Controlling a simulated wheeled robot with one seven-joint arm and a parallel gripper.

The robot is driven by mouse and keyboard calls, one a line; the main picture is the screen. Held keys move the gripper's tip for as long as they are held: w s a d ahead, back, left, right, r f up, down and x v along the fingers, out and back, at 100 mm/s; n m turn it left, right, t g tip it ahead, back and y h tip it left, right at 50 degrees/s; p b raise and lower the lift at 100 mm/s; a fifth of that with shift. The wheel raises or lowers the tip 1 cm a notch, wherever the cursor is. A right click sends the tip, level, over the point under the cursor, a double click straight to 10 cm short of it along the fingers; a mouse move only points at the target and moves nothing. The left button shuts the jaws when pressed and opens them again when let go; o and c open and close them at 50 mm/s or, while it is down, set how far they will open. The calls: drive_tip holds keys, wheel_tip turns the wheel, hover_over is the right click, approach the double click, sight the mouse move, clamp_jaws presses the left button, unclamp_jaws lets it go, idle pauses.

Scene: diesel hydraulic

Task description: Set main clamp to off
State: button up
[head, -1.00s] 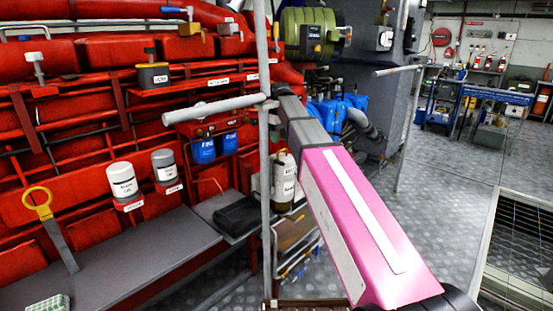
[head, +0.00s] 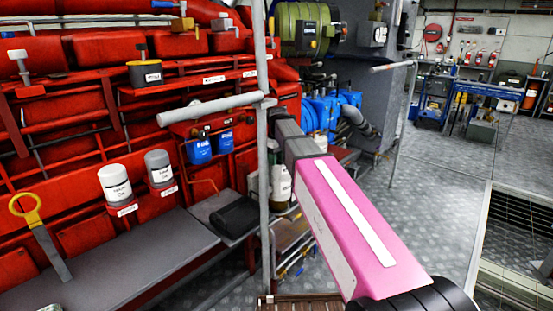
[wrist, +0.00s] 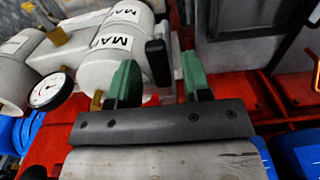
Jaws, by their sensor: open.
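In the wrist view, my gripper (wrist: 158,78) is open, with its two green fingers apart. A black upright lever (wrist: 157,62) shows between the fingers. I cannot tell whether either finger touches it. The lever stands beside pale cylinders (wrist: 112,62) with labels starting "MAI", the rest cut off. I cannot read an on or off mark for the main clamp. In the head view, my arm stretches away toward the red machine, and the gripper is hidden.
In the head view, a grey upright post with a crossbar (head: 262,150) stands close left of my arm. Blue filters (head: 200,148) hang on the red machine. Open floor (head: 440,170) lies to the right.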

clamp_jaws()
drive_tip(key=shift+a, duration=0.1)
drive_tip(key=shift+s+a+m, duration=0.3)
drive_tip(key=shift+a+m, duration=0.35)
drive_tip(key=shift+m, duration=0.8)
drive_tip(key=shift+s+a+m, duration=0.3)
drive_tip(key=shift+a+m, duration=0.3)
drive_tip(key=shift+m, duration=0.9)
drive_tip(key=shift+s+a+m, duration=0.3)
drive_tip(key=shift+a+m, duration=0.35)
drive_tip(key=shift+m, duration=0.8)
unclamp_jaws()
